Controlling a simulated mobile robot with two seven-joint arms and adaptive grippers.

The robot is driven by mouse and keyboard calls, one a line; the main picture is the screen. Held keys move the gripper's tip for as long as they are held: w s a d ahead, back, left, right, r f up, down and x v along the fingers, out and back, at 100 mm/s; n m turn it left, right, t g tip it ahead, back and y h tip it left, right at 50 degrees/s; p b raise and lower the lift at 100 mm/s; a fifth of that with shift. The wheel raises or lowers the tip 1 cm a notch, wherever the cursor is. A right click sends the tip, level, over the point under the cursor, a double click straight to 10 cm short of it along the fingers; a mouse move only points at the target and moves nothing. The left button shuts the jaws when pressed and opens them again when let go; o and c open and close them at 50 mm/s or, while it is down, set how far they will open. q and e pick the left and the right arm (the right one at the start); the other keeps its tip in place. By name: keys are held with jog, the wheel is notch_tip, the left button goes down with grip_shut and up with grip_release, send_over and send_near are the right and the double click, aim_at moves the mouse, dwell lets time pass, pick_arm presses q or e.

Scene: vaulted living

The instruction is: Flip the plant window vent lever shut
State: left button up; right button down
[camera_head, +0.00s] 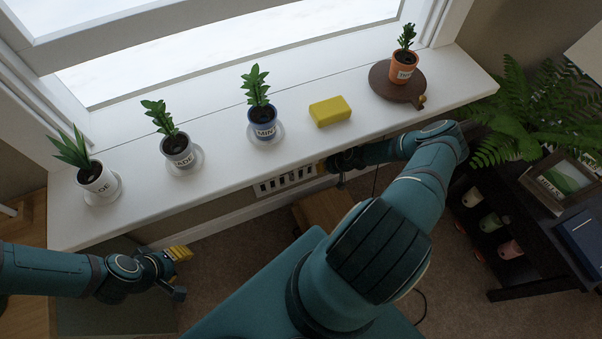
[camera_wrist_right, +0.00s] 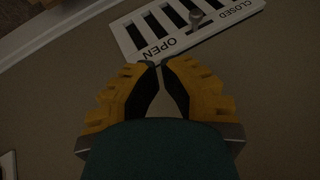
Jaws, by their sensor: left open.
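The white vent (camera_head: 284,181) sits on the wall below the window sill; it also shows in the right wrist view (camera_wrist_right: 131,36), with dark slots and the words OPEN and CLOSED. Its small grey lever (camera_wrist_right: 196,19) stands between the two words, nearer CLOSED in that view. My right gripper (camera_wrist_right: 156,66) has its yellow fingertips together and empty, just short of the vent's OPEN side and apart from the lever. In the head view only a little of the right gripper (camera_head: 322,167) shows beside the vent. My left gripper (camera_head: 181,272) is open and empty, low at the left.
Potted plants, a yellow sponge (camera_head: 330,111) and a round brown board (camera_head: 381,82) stand on the white sill (camera_head: 225,165) above the vent. A brown box (camera_head: 322,212) is on the floor below. A dark shelf (camera_head: 520,240) and a fern (camera_head: 520,115) are at the right.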

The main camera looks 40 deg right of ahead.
aim_at(291, 176)
pick_arm(q)
jog(key=shift+w+f+b, duration=0.2)
jog(key=shift+f+b, duration=0.6)
jog(key=shift+w+f+b, duration=0.2)
jog(key=shift+f+b, duration=0.55)
jog(key=shift+f, duration=0.05)
pick_arm(e)
jog(key=shift+w+a+f, duration=0.9)
jog(key=shift+w+f, duration=0.3)
jog(key=shift+f, duration=0.25)
jog(key=shift+w+a+f, duration=0.95)
jog(key=shift+w+f, duration=0.3)
jog(key=shift+f, duration=0.25)
jog(key=shift+w+a+f, duration=0.9)
jog(key=shift+w+f, duration=0.3)
jog(key=shift+f, duration=0.25)
pick_arm(q)
jog(key=shift+a, duration=0.1)
